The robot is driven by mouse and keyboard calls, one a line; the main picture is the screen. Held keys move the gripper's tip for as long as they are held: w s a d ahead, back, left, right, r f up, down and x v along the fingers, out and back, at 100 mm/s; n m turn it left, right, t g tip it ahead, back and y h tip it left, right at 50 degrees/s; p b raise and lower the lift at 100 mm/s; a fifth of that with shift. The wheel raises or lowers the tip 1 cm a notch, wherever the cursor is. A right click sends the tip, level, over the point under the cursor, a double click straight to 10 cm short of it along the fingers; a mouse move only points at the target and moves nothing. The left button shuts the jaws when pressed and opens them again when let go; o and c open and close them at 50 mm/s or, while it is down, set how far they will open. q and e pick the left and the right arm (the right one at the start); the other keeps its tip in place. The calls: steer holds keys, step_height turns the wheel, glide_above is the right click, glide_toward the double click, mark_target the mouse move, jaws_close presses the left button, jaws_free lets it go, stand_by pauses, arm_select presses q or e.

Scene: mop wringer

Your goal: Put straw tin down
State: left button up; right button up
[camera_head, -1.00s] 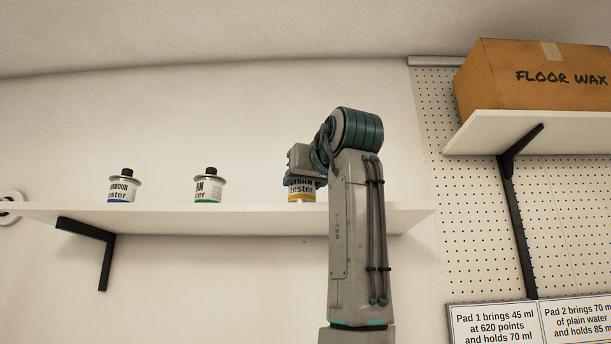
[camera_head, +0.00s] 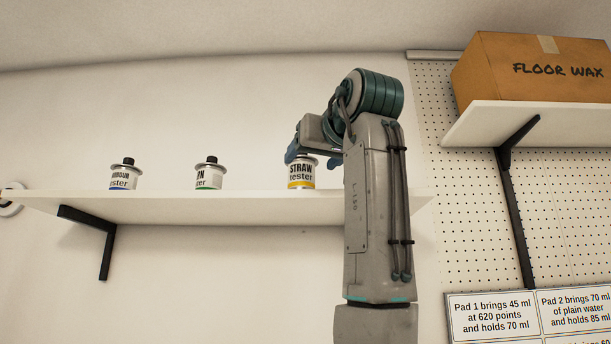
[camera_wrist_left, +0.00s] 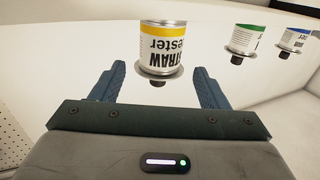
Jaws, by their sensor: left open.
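The straw tin (camera_head: 301,174), white with a yellow band and the word STRAW, stands upright on the white wall shelf (camera_head: 255,208), toward its right end. My left gripper (camera_head: 312,158) is at the top of the tin, its blue fingers spread. In the left wrist view the straw tin (camera_wrist_left: 163,48) appears upside down, ahead of and between the open fingers (camera_wrist_left: 160,85), with a gap on both sides. My right gripper is not in view.
A green-banded tin (camera_head: 209,175) and a blue-banded tin (camera_head: 124,176) stand further left on the shelf, with bare shelf between. A floor wax box (camera_head: 530,72) sits on a higher shelf at right. A pegboard (camera_head: 455,190) covers the right wall.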

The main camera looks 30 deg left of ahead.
arm_select(q)
steer(key=b+v, duration=0.2)
steer(key=v, duration=0.5)
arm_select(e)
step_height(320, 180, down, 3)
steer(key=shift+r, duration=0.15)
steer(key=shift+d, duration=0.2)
